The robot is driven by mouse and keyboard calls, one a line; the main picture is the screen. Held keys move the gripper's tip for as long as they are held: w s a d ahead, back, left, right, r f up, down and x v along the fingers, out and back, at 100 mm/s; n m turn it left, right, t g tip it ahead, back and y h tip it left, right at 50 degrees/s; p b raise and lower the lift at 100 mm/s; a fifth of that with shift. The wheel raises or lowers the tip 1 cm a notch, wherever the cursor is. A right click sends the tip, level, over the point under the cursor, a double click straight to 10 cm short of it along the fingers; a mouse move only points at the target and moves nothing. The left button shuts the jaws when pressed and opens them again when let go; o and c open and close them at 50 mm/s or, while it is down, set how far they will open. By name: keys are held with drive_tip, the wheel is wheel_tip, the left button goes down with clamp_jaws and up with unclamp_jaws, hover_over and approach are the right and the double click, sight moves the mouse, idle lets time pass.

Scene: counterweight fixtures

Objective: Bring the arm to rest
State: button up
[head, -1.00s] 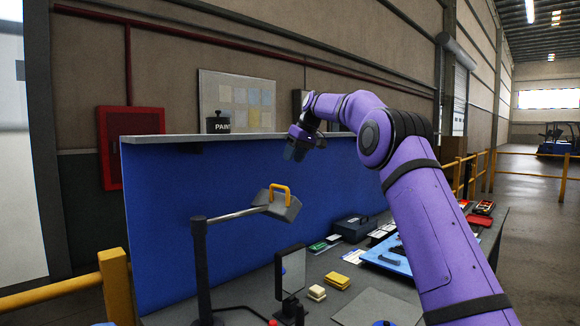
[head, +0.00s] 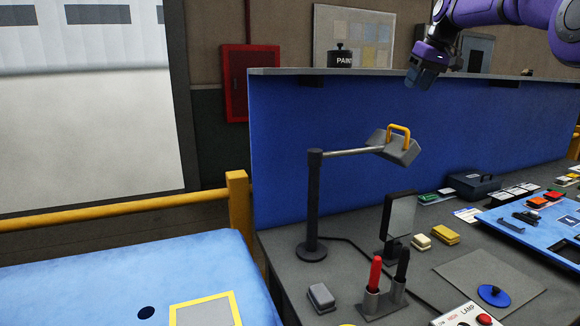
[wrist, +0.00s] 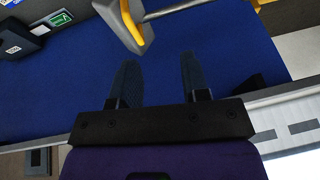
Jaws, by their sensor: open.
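My purple arm shows at the top right of the head view, with my gripper (head: 422,76) just in front of the top edge of the blue panel. In the wrist view my gripper (wrist: 155,80) has its two dark fingers spread apart with nothing between them. A grey lamp head (head: 402,150) with a yellow handle (head: 399,131) sits on a jointed stand, below my gripper in the head view. The lamp head (wrist: 118,25) and its yellow handle (wrist: 134,20) also show beyond the fingertips in the wrist view, apart from them.
A mirror-like plate (head: 400,215), a holder with red and black markers (head: 383,300), sponges and a blue tray (head: 520,225) crowd the bench. A yellow rail (head: 120,212) runs left.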

drive_tip(key=s+a+m+h, duration=0.1)
drive_tip(key=s+a, duration=0.2)
drive_tip(key=s, duration=0.9)
drive_tip(key=s+a+m+h, duration=0.1)
drive_tip(key=s+a, duration=0.2)
drive_tip(key=s, duration=0.9)
drive_tip(key=s+f+t, duration=0.1)
drive_tip(key=s+f, duration=0.6)
drive_tip(key=s, duration=0.5)
drive_tip(key=s+f+m, duration=0.1)
drive_tip(key=s+f, duration=0.7)
drive_tip(key=s, duration=0.4)
drive_tip(key=shift+d+f+t+h, duration=0.2)
drive_tip(key=shift+f+t+h, duration=0.1)
drive_tip(key=shift+t, duration=0.1)
